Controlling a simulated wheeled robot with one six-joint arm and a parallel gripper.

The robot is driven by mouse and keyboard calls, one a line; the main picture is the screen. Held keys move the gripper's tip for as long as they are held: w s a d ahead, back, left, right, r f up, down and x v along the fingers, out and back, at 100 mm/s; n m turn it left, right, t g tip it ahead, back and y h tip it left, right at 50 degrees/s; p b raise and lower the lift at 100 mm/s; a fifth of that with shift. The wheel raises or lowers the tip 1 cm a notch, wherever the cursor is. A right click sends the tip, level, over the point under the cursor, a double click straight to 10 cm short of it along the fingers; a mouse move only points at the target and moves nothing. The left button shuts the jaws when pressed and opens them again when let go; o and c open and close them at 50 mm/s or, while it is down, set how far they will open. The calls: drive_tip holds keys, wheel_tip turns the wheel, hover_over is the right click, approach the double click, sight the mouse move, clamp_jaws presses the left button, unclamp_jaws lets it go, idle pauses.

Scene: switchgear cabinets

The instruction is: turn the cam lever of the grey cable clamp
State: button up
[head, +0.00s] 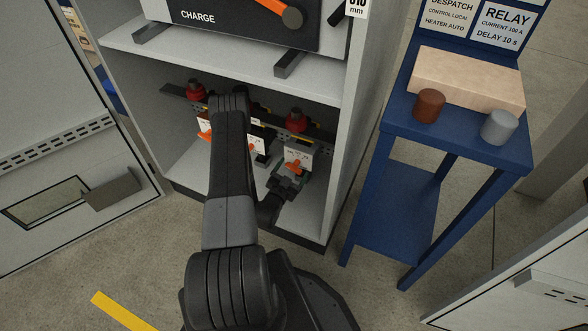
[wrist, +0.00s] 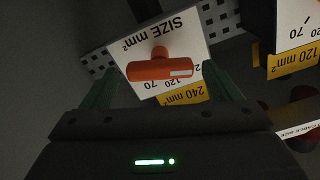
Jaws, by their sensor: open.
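A pale grey-white cable clamp (head: 299,152) with an orange cam lever (head: 293,166) is at the right in the lower cabinet bay. In the wrist view the lever (wrist: 150,71) lies nearly crosswise in front of the clamp's size plate (wrist: 185,42). My gripper (head: 288,183) is open just in front of this clamp. In the wrist view its two fingers stand on either side of the lever, with gaps visible between them and the lever. I cannot tell how deep the lever sits between the fingertips. No grip on the lever shows.
Another clamp with an orange lever (head: 205,135) is at the left, partly hidden by my arm. The bay's right wall (head: 338,150) is close to my gripper. A blue table (head: 455,145) stands right of the cabinet, holding a brown cylinder (head: 429,105) and a grey cylinder (head: 499,127).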

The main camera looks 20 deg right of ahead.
drive_tip(key=shift+x, duration=0.9)
drive_tip(key=shift+c, duration=0.4)
drive_tip(key=c, duration=0.9)
drive_tip(key=shift+f+b, duration=0.1)
drive_tip(key=shift+b, duration=0.3)
drive_tip(key=shift+a+n+b, duration=0.1)
drive_tip(key=shift+n+b, duration=0.2)
drive_tip(key=shift+n, duration=0.1)
drive_tip(key=o, duration=1)
drive_tip(key=p+v, duration=0.2)
drive_tip(key=v, duration=1.1)
drive_tip(key=shift+s+a, duration=0.25)
drive_tip(key=shift+s, duration=0.05)
